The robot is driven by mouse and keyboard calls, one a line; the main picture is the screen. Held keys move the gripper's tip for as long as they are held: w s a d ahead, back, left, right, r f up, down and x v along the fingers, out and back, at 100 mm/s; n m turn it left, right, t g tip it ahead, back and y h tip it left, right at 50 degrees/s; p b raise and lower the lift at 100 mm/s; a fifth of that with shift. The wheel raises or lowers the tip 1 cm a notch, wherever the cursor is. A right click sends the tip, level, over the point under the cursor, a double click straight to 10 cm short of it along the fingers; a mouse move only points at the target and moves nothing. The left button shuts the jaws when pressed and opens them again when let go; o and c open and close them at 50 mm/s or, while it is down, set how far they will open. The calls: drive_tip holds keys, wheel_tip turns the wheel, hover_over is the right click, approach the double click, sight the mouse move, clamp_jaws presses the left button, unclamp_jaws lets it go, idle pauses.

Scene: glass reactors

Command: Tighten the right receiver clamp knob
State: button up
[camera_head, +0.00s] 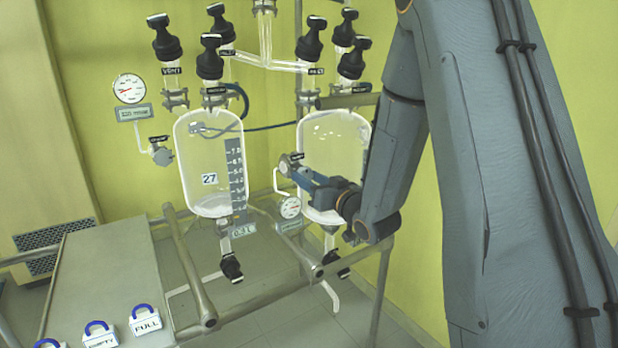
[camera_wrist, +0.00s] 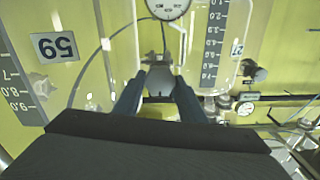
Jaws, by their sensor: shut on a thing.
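My gripper (camera_head: 300,174) is in front of the right glass receiver (camera_head: 345,128), at its left side. In the wrist view my gripper (camera_wrist: 157,72) has its two fingers on either side of a grey knob-like piece (camera_wrist: 158,80) and is shut on it. I take this piece for the clamp knob; its fitting (camera_head: 287,163) shows just past the fingertips in the head view. The right receiver carries the label 59 (camera_wrist: 58,46) in the wrist view. My gripper and arm hide part of this receiver and its lower outlet.
The left receiver (camera_head: 208,150), labelled 27, hangs beside it. A round gauge (camera_head: 290,207) sits below my gripper. Metal rails (camera_head: 270,298) and a grey table (camera_head: 100,265) with padlock-like tags (camera_head: 145,322) stand in front. Black-capped valves (camera_head: 210,62) rise above.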

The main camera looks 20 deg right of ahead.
drive_tip(key=shift+m+p, duration=2.75)
drive_tip(key=shift+m, duration=5.65)
drive_tip(key=o, duration=1.1)
drive_tip(key=shift+a, duration=0.1)
drive_tip(key=shift+c, duration=0.2)
drive_tip(key=b+v, duration=0.2)
drive_tip(key=v, duration=0.6)
